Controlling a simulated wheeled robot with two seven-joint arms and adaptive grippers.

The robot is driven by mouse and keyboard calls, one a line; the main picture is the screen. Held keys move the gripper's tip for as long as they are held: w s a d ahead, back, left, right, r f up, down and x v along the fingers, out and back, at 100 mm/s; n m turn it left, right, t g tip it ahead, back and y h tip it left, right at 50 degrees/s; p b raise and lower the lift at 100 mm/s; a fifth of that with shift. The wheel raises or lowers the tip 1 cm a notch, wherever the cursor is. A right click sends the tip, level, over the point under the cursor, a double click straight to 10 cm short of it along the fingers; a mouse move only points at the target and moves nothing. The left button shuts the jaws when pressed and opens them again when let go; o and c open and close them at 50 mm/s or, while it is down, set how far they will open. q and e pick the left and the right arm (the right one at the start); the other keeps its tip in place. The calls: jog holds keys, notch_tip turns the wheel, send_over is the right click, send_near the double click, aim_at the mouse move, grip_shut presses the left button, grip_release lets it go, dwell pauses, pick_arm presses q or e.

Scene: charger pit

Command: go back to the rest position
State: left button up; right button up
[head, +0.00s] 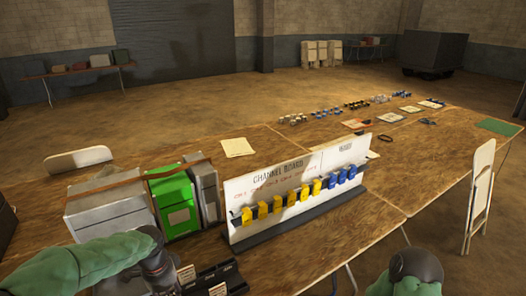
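My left arm comes in from the left in a green sleeve. My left gripper (162,272) is dark and points down at the bottom left, close beside a black charger rack (215,277). Its fingertips are not clear against the dark rack, so I cannot tell whether it is open or shut. At the bottom right only a green-sleeved part of my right arm with a dark rounded joint shows. My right gripper's fingers are not in view.
A white channel board (245,190) with a row of yellow and blue devices stands mid-table. Grey boxes (105,212) and a green box (176,203) stand left of it. A folding chair (479,190) is at the right.

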pick_arm(q)
jog(key=s+d+f+n+h, duration=0.25)
jog(key=d+f, duration=0.25)
jog(key=f, duration=0.4)
jog(key=s+d+f+n+h, duration=0.1)
jog(key=d+f+n, duration=0.2)
jog(key=d+f, duration=0.4)
jog(key=s+d+f+n, duration=0.5)
jog(key=s+f+n, duration=0.3)
jog(key=s+f, duration=0.4)
jog(key=shift+s+f, duration=0.15)
jog(key=shift+s, duration=0.05)
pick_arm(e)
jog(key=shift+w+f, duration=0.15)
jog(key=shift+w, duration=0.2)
